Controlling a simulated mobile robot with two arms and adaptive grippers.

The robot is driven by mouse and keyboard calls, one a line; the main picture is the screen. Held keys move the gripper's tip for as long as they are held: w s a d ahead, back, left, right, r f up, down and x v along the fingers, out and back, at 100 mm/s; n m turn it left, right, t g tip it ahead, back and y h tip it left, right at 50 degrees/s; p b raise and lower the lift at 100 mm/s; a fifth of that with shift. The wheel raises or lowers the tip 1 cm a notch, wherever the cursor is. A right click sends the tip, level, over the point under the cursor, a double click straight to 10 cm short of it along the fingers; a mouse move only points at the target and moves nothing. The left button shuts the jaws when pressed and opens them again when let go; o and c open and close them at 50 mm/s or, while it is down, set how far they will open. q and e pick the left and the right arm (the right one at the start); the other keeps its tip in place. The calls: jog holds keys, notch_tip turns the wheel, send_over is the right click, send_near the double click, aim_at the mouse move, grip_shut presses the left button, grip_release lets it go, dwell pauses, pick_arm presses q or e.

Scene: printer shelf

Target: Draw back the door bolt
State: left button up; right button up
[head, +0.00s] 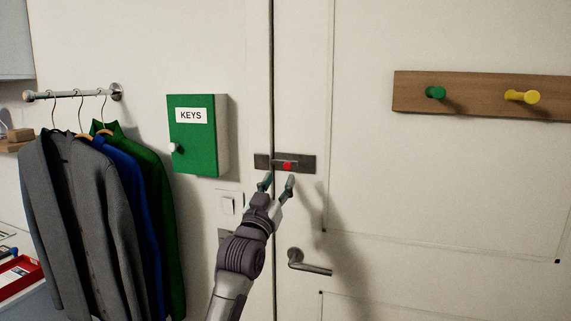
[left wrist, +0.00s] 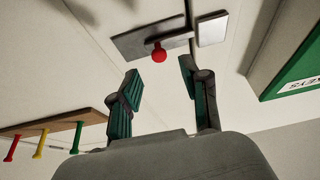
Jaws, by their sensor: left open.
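The door bolt (head: 303,163) is a dark plate on the white door with a red knob (head: 287,166). A smaller dark keeper plate (head: 262,161) sits to its left across the door gap. My left gripper (head: 277,182) is open and empty, just below the red knob in the head view. In the left wrist view the bolt plate (left wrist: 133,42) and the red knob (left wrist: 158,53) lie beyond the two spread fingertips (left wrist: 160,78), apart from them. The keeper (left wrist: 212,30) shows there at the upper right. My right gripper is in neither view.
A green KEYS box (head: 192,152) and a light switch (head: 229,203) are on the wall left of the door. A lever handle (head: 308,264) sits below the bolt. Jackets (head: 75,210) hang at left. A wooden peg board (head: 465,97) is at right.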

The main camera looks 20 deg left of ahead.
aim_at(287, 167)
pick_arm(q)
jog(key=p+x, duration=0.1)
jog(key=x, duration=0.5)
jog(key=shift+s, duration=0.1)
grip_shut()
